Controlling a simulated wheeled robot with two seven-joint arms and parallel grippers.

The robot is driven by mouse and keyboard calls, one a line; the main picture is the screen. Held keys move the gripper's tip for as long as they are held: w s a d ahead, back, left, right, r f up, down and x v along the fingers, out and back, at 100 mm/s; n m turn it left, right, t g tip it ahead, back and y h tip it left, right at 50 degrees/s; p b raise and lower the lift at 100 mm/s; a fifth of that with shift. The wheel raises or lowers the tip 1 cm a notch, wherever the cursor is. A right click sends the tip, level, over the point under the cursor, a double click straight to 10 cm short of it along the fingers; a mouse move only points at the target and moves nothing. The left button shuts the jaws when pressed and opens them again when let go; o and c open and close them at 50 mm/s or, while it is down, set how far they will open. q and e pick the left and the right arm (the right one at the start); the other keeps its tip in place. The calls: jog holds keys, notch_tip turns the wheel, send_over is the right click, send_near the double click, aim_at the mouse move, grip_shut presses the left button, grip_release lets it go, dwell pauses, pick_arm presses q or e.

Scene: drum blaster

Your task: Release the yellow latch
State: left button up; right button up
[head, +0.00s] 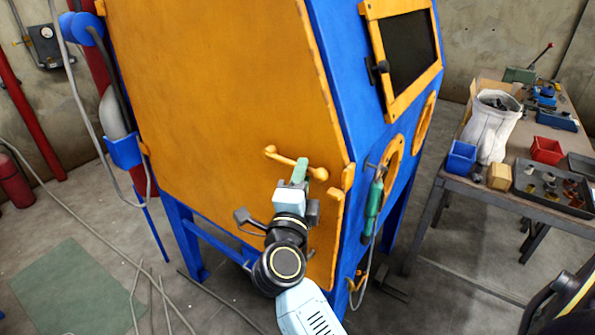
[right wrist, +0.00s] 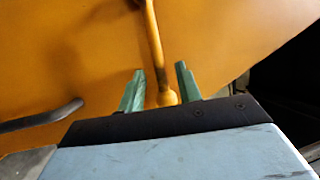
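The yellow latch (head: 284,157) is a slim bar with rounded ends on the orange door (head: 215,90) of the blue blasting cabinet, near the door's right edge. My right gripper (head: 300,170) is at the latch's right end, its green fingers overlapping it. In the right wrist view the gripper (right wrist: 160,78) is open, with one finger on each side of the latch bar (right wrist: 153,45). The bar's rounded end lies between the fingers, with visible gaps on both sides. Part of the latch is hidden by the gripper in the head view. My left gripper is out of view.
A dark handle (right wrist: 40,117) sticks out left of the gripper in the wrist view. A green-handled tool (head: 373,210) hangs on the cabinet's right side. A cluttered workbench (head: 500,195) stands at the right. Cables and a green mat (head: 65,290) lie on the floor left.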

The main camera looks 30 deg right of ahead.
jog(key=shift+d, duration=0.1)
grip_shut()
dwell(0.4)
